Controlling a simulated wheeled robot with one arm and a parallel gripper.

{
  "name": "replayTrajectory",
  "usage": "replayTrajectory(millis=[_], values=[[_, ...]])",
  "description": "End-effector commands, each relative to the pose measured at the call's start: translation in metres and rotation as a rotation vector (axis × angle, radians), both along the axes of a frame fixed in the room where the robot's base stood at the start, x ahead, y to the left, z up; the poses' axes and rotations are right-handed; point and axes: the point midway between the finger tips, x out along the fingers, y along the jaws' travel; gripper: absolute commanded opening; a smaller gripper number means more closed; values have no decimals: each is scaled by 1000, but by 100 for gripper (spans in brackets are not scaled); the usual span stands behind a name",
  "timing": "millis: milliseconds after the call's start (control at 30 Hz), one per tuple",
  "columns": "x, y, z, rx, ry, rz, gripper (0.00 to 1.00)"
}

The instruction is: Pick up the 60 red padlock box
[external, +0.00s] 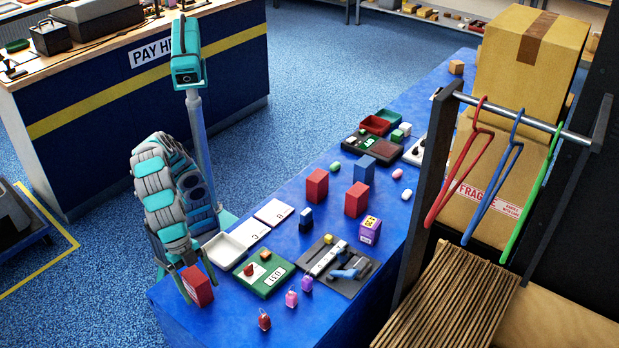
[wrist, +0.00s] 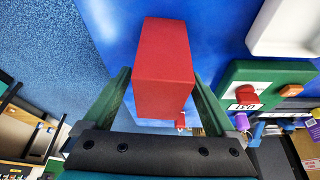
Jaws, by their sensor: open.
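A plain red box (external: 200,288) stands at the near left corner of the blue table, and no number shows on it. In the wrist view the red box (wrist: 163,65) lies between the two green fingers of my gripper (wrist: 162,85). The fingers are open, with a small gap visible at the sides. In the external view my gripper (external: 190,287) reaches down around this box. Two other red boxes stand farther back, one at left (external: 317,185) and one at right (external: 357,199). I cannot read a 60 on any red box.
A white tray (external: 226,251) and a green board (external: 264,273) lie right of my gripper. Small red (external: 264,319) and pink (external: 291,298) padlock-like pieces stand near the front edge. A purple box (external: 370,230) and a blue box (external: 364,169) stand farther back.

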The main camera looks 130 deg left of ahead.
Motion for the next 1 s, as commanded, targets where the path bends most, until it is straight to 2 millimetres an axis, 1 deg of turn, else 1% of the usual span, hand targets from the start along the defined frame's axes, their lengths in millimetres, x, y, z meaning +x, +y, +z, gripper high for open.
replayTrajectory(millis=[133, 900, 933, 1000], values=[[0, 0, 1, 0, -1, 0, 90], [0, 0, 1, 0, -1, 0, 4], [0, 0, 1, 0, -1, 0, 0], [0, 0, 1, 0, -1, 0, 0]])
